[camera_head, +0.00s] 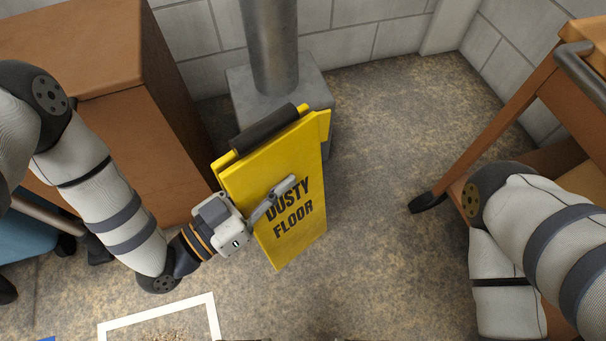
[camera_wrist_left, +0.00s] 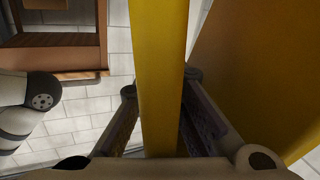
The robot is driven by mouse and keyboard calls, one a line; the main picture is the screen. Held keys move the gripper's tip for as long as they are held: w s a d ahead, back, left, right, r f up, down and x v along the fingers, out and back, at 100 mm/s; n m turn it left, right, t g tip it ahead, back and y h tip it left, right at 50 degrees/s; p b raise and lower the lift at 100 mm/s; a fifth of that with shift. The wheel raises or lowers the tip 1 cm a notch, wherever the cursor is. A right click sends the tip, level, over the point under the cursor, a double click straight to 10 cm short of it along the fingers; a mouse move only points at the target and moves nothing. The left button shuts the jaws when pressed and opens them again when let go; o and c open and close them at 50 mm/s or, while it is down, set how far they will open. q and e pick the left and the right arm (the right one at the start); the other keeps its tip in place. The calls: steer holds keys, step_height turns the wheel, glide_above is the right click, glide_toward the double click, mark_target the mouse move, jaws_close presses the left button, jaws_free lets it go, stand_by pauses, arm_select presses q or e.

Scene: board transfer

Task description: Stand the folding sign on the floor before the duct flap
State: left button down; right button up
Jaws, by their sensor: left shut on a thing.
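The folding sign (camera_head: 270,170) is yellow with black "DUSTY FLOOR" lettering and a dark handle along its top edge. It is nearly upright and folded almost flat. My left gripper (camera_head: 272,202) is shut on its near side edge, one finger across the lettered face. In the left wrist view the sign's yellow edge (camera_wrist_left: 160,80) runs between both fingers (camera_wrist_left: 157,115). I cannot tell whether its foot touches the floor. The duct (camera_head: 270,45) is a grey metal pipe on a grey box (camera_head: 318,90), just behind the sign. The flap cannot be made out. My right gripper is out of view.
A brown wooden cabinet (camera_head: 160,110) stands close left of the sign. A wooden cart (camera_head: 515,95) on casters is at the right, beside my right arm. A white floor outline (camera_head: 160,308) with debris lies in front. The floor (camera_head: 390,130) between duct and cart is clear.

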arm_select(q)
steer(key=w+d+f+b, duration=0.4)
steer(key=w+f+b, duration=0.3)
steer(key=f, duration=0.3)
steer(key=shift+w+d+f, duration=0.2)
steer(key=shift+w+f, duration=0.2)
steer(key=shift+w, duration=0.3)
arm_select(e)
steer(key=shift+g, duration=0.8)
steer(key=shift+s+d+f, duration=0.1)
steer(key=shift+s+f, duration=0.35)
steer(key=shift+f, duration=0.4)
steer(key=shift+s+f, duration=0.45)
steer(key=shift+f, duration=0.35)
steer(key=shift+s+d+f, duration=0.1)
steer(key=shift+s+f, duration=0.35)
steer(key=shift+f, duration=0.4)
arm_select(q)
steer(key=shift+f, duration=0.15)
steer(key=c, duration=1.7)
jaws_free()
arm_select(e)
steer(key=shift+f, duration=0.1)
